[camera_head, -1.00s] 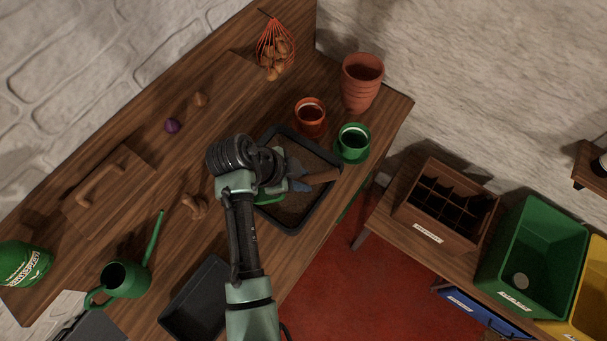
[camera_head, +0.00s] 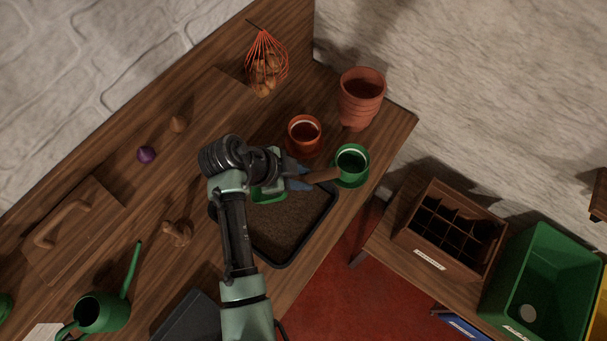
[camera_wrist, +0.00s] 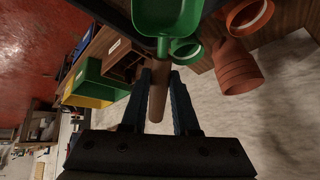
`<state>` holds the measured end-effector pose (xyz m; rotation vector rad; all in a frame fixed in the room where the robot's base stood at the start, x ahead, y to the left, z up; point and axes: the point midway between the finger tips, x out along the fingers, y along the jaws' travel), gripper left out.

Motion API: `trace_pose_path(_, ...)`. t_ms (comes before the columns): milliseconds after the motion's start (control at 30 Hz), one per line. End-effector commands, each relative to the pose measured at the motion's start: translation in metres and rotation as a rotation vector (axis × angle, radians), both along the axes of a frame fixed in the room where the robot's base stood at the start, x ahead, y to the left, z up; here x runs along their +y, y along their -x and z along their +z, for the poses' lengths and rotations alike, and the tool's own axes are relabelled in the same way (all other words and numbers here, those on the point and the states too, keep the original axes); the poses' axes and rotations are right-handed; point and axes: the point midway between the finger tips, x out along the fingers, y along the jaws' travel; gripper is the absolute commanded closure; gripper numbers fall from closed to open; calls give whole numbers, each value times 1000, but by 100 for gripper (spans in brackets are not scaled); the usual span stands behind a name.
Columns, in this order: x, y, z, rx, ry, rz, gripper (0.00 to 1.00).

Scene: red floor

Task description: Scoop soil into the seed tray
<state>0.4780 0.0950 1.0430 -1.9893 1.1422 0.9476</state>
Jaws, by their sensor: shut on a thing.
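My gripper (camera_head: 298,177) is shut on the wooden handle (camera_head: 323,175) of a green scoop (camera_head: 268,190). The handle (camera_wrist: 158,100) lies between my two fingers (camera_wrist: 160,78) in the wrist view, with the green scoop bowl (camera_wrist: 168,15) beyond it. No soil shows in the visible part of the bowl. In the head view the scoop is over the far edge of a black tray of brown soil (camera_head: 285,225); its exact height is unclear. A dark, empty-looking tray (camera_head: 188,318) is cut off at the bottom. A wooden box with compartments (camera_head: 450,228) stands on a side bench.
A green pot (camera_head: 351,163) on a saucer, an orange pot (camera_head: 304,134) and stacked terracotta pots (camera_head: 361,98) stand near the tray's far side. A watering can (camera_head: 100,312) is at lower left. A green bin (camera_head: 540,275) stands at right.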

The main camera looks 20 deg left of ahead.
Motion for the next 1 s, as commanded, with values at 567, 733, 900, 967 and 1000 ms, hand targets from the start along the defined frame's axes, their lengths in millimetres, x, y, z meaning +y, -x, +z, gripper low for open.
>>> trace_pose_path(567,9,3,-60,-35,95,1,100)
trace_pose_path(733,13,4,-76,-35,94,1,100)
trace_pose_path(900,17,6,-93,-35,94,1,100)
trace_pose_path(967,18,6,-98,-35,93,1,100)
trace_pose_path(1000,19,7,-102,-35,93,1,100)
